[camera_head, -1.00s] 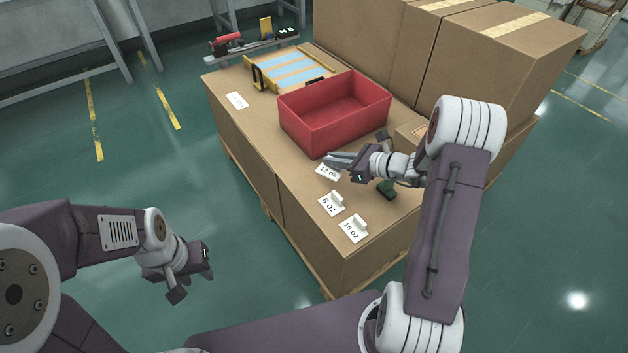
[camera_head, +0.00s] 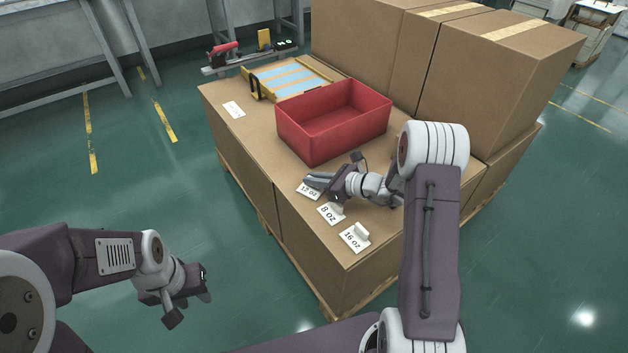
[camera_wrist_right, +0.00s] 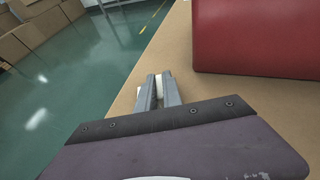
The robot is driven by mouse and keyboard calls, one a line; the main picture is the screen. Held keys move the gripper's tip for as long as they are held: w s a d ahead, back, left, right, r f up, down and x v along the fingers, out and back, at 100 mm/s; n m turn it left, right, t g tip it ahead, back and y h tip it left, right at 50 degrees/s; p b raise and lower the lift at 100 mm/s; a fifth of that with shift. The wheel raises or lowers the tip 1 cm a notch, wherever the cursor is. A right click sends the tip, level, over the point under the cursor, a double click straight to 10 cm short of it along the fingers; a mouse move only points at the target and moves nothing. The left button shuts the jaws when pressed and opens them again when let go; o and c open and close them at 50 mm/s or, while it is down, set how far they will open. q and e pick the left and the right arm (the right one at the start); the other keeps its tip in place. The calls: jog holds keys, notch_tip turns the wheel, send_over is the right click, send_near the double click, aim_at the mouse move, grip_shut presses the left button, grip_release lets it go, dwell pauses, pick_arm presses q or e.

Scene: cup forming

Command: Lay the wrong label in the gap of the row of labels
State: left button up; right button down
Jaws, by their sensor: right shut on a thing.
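My right gripper (camera_head: 314,181) is shut on the 12 oz label (camera_head: 308,191), at the left end of the row near the table's front edge. A whitish part, probably the label's tab (camera_wrist_right: 159,86), shows between its fingers in the right wrist view. The 8 oz label (camera_head: 330,215) and the 16 oz label (camera_head: 353,239) lie to its right, each with a raised white tab. The 12 oz label is roughly in line with them; I cannot tell whether it touches the table. My left gripper (camera_head: 190,297) is open and empty, off the table at the left.
A red bin (camera_head: 310,138) stands just behind the right gripper. A white card (camera_head: 234,110) with unreadable print lies at the table's far left, near a yellow-framed tray (camera_head: 254,84). Large cardboard boxes (camera_head: 480,75) fill the back. The tabletop left of the labels is clear.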

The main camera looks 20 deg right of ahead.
jog(key=c, duration=1.5)
grip_release()
jog(key=shift+f, duration=0.1)
